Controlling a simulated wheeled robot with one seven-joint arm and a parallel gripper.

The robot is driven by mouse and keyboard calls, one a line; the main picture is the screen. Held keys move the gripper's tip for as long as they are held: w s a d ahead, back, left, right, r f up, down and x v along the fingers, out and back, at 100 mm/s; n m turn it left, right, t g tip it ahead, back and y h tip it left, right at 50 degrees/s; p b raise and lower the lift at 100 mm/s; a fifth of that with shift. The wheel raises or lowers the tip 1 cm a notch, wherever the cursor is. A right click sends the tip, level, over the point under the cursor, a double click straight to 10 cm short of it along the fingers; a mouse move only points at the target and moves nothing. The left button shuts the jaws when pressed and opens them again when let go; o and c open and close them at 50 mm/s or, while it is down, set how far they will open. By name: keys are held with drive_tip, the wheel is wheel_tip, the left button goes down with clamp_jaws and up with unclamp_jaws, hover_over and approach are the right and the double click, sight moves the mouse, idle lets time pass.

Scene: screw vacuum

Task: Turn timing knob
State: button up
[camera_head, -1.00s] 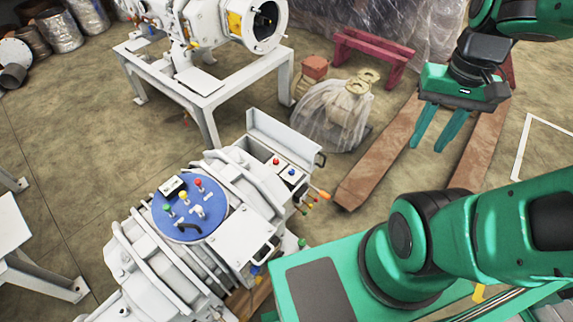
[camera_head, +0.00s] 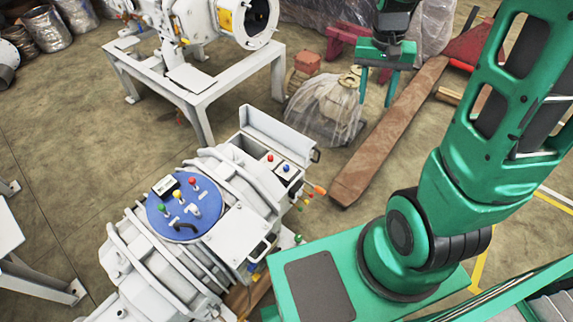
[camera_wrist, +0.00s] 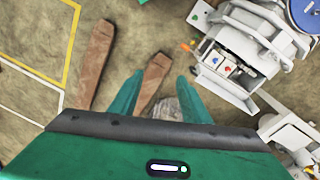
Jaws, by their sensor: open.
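The white machine (camera_head: 115,262) stands at the lower left in the head view. Its round blue panel (camera_head: 158,224) carries a green knob (camera_head: 162,208), a yellow knob (camera_head: 178,194), a red knob (camera_head: 193,182) and a black handle (camera_head: 183,226). A small box (camera_head: 283,172) beside it has a red and a blue control on top. I cannot tell which is the timing knob. My gripper (camera_head: 377,102) is open and empty, pointing down, well apart from the machine. In the wrist view my gripper (camera_wrist: 160,78) has nothing between its fingers; the box (camera_wrist: 212,77) and blue panel (camera_wrist: 309,16) are at the upper right.
A plastic-wrapped object (camera_head: 322,112) stands on the floor behind the machine. Brown planks (camera_head: 385,140) lie to its right. A white frame table (camera_head: 190,85) bears another white machine (camera_head: 188,22). Bare floor lies between the machine and the planks.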

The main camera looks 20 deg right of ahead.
drive_tip(key=w+a+f, duration=0.3)
drive_tip(key=w+f, duration=0.4)
drive_tip(key=w, duration=0.2)
drive_tip(key=m+y, duration=0.1)
hover_over(286, 166)
wheel_tip(286, 166, down, 31)
wheel_tip(286, 166, down, 10)
drive_tip(key=shift+s+r, duration=0.1)
drive_tip(key=shift+c, duration=0.6)
drive_tip(key=c, duration=0.9)
